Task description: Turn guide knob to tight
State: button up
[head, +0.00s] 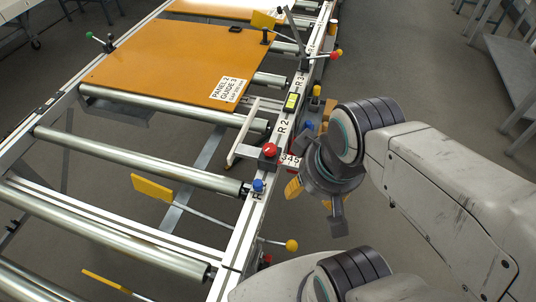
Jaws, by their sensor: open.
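A red knob (269,149) sits on a dark block on the conveyor's near side rail, beside a white label reading 345. It is likely the guide knob; its tight or loose marking is too small to read. A pale guide bar (243,132) stands on the rollers just left of the knob. My gripper (318,203) hangs to the right of the rail, right of and below the red knob in the picture, apart from it. It is open, with nothing seen between its fingers. Part of it is hidden by my wrist.
Blue knobs (257,185) and a yellow ball lever (291,245) stick out along the rail. An orange panel (185,62) lies on the far rollers. Grey floor to the right is open; metal frames stand at far right.

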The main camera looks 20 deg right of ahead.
aim_at(269, 149)
jog(key=i+l+u, duration=0.1)
jog(key=l+u, duration=0.25)
jog(key=i+l+u, duration=0.1)
jog(key=l+u, duration=0.25)
jog(key=l, duration=0.2)
